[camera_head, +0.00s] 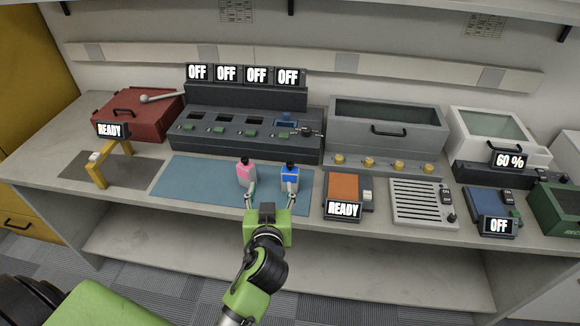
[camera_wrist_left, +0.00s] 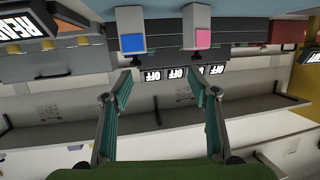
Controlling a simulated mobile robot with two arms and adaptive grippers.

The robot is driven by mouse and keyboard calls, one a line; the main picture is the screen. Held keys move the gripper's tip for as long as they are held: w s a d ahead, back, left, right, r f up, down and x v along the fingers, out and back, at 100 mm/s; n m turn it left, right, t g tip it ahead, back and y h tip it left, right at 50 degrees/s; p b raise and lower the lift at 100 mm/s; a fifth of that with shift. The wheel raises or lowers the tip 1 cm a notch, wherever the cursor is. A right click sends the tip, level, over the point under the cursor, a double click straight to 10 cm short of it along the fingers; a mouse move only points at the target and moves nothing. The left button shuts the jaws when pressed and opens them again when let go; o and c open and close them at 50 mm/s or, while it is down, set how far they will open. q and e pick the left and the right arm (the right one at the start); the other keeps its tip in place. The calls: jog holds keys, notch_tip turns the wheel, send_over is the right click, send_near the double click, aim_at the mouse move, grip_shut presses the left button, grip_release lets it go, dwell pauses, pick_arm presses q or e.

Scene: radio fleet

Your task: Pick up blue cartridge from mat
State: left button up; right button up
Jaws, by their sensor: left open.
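The blue cartridge (camera_head: 290,178), blue with a white lower part and a dark top, stands upright on the right part of the blue mat (camera_head: 193,182). A pink cartridge (camera_head: 246,174) of the same shape stands on the mat to its left. My left gripper (camera_head: 269,196) is open and empty at the mat's front edge. One finger shows in front of each cartridge, and the gap lies between them. In the left wrist view, the blue cartridge (camera_wrist_left: 133,42) is beyond the left fingertip and the pink one (camera_wrist_left: 203,38) beyond the right. My right gripper is not in view.
Behind the mat is a dark slotted unit (camera_head: 245,137) with several OFF displays. An orange-topped device (camera_head: 343,190) reading READY stands close right of the blue cartridge. A yellow stand (camera_head: 97,174) is left of the mat. The mat's left half is clear.

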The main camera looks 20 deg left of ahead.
aim_at(289, 173)
pick_arm(q)
jog(key=w+f+p, duration=0.1)
jog(key=w, duration=0.1)
jog(key=w+d+m+h, duration=0.1)
jog(key=w, duration=0.2)
jog(key=w+f+h+p, duration=0.1)
jog(key=w, duration=0.1)
jog(key=shift+w+d+f+m+g+p, duration=0.15)
jog(key=shift+w+f+m+g+p, duration=0.15)
jog(key=shift+w+f+p, duration=0.05)
jog(key=shift+w, duration=0.4)
jog(key=p+x, duration=0.1)
jog(key=x, duration=0.2)
jog(key=shift+w+f+p, duration=0.3)
jog(key=shift+w+f, duration=0.05)
jog(key=shift+w, duration=0.35)
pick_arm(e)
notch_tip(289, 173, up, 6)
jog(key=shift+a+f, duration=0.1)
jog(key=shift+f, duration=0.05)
pick_arm(q)
jog(key=c, duration=1.3)
